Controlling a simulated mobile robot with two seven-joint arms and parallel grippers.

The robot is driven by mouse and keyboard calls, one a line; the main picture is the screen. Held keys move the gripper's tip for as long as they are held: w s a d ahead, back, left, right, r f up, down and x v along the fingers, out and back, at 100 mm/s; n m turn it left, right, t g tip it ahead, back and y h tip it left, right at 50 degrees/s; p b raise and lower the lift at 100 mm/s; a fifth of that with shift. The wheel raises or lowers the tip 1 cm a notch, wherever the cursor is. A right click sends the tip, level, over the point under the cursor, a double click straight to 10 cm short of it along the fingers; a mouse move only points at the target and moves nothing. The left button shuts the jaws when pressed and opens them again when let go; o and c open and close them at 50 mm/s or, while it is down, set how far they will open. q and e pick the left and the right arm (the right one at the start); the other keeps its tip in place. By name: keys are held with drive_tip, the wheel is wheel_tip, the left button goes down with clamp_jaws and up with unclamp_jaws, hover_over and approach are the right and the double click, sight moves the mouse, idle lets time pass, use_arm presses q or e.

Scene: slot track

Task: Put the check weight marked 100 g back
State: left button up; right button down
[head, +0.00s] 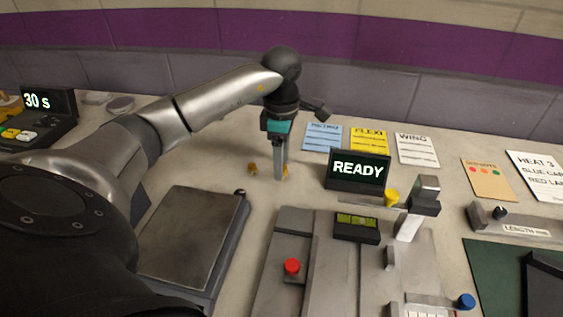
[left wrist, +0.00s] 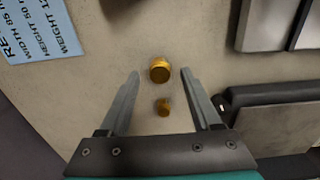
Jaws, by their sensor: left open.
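Two brass-coloured weights stand on the pale bench. In the left wrist view, the larger weight (left wrist: 160,70) is between the fingertips and the smaller weight (left wrist: 164,107) is closer to the palm. In the head view, one brass weight (head: 253,169) is left of my left gripper (head: 281,177); another is partly hidden by its fingers. No mark is readable on either, so I cannot tell which is 100 g. My left gripper points down, open, its fingers (left wrist: 160,76) on either side of the larger weight and apart from it. My right gripper is not in view.
A dark flat plate device (head: 190,240) lies left of centre. A display reading READY (head: 358,170) stands right of the gripper. A grey fixture with a red knob (head: 292,266) is in front. Blue (head: 322,137) and yellow (head: 369,142) cards lie behind.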

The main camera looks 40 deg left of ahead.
use_arm(q)
wheel_tip(320, 180, up, 6)
drive_tip(key=shift+r+p, duration=0.15)
drive_tip(key=shift+p, duration=0.55)
wheel_tip(320, 180, up, 4)
drive_tip(key=shift+r+p, duration=0.25)
drive_tip(key=shift+p, duration=0.2)
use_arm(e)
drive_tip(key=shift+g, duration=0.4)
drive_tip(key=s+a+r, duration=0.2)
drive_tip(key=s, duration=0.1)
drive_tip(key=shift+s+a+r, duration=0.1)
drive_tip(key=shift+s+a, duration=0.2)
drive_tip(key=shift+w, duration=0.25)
